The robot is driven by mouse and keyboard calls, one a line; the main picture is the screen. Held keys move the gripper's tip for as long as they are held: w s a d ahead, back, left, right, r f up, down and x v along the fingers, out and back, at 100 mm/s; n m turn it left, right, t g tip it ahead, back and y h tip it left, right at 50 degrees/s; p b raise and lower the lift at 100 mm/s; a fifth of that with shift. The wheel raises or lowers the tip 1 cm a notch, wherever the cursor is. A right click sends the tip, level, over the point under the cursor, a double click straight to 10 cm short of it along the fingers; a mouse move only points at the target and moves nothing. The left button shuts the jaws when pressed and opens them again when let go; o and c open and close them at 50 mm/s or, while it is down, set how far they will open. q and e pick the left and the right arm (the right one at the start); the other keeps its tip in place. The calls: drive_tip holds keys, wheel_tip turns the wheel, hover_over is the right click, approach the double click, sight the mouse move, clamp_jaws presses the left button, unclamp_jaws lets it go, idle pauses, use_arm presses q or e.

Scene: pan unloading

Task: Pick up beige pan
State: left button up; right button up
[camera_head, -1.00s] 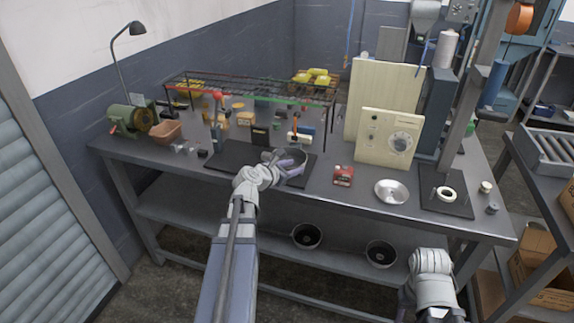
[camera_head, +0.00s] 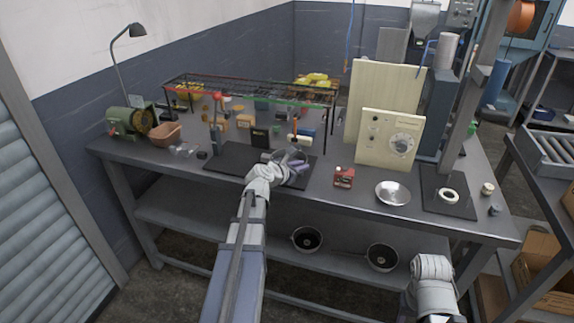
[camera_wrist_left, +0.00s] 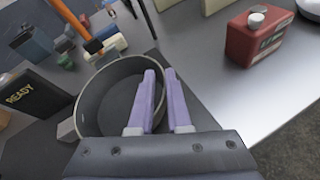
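A round grey-beige pan (camera_wrist_left: 112,88) stands on the dark mat in the left wrist view. In the head view it is mostly hidden behind my left gripper (camera_head: 296,166). The purple fingers of my left gripper (camera_wrist_left: 160,72) reach over the pan's near right side, one finger over the inside and the other near or past the rim. A narrow gap shows between them; I cannot tell whether they press on the pan wall. My right arm is at the lower right of the head view, with its fingers out of view.
A red box (camera_head: 343,177) and a silver dish (camera_head: 393,192) stand right of the mat (camera_head: 232,158). A wire rack (camera_head: 250,88) spans the back of the bench. Two dark pots (camera_head: 306,239) (camera_head: 381,257) sit on the lower shelf. The front right bench top has free room.

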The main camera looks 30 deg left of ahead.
use_arm(q)
clamp_jaws()
idle(0.9)
drive_tip(key=shift+r, duration=0.15)
idle(0.3)
